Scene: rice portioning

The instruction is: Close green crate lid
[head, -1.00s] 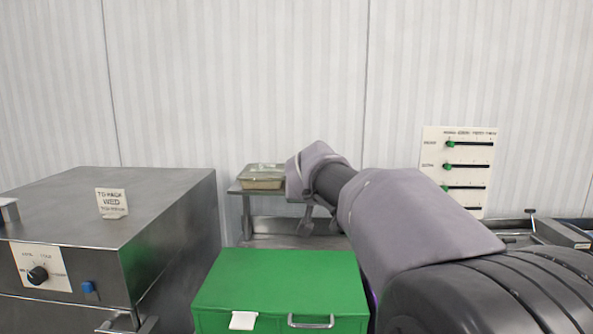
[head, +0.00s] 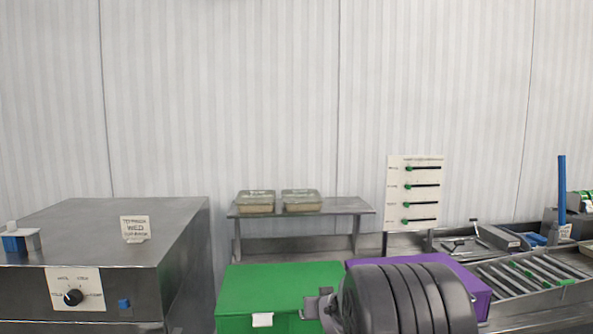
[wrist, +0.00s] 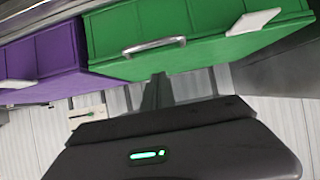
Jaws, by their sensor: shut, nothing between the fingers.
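The green crate (head: 262,287) stands at the lower middle of the head view. Its flat green lid lies closed on top, with no gap that I can see. In the wrist view the green crate (wrist: 190,55) fills the upper middle, with a metal handle and a white tag on it. My gripper (head: 319,304) is at the crate's front right in the head view, partly hidden by my arm. In the wrist view my gripper (wrist: 158,90) is shut and empty, close to the crate's handle side. I cannot tell whether it touches the crate.
A purple crate (head: 472,283) stands right beside the green one, partly behind my arm. A steel machine (head: 110,250) with a dial is at the left. Two covered trays sit on a steel shelf (head: 350,206) behind. A roller conveyor (head: 530,280) is at the right.

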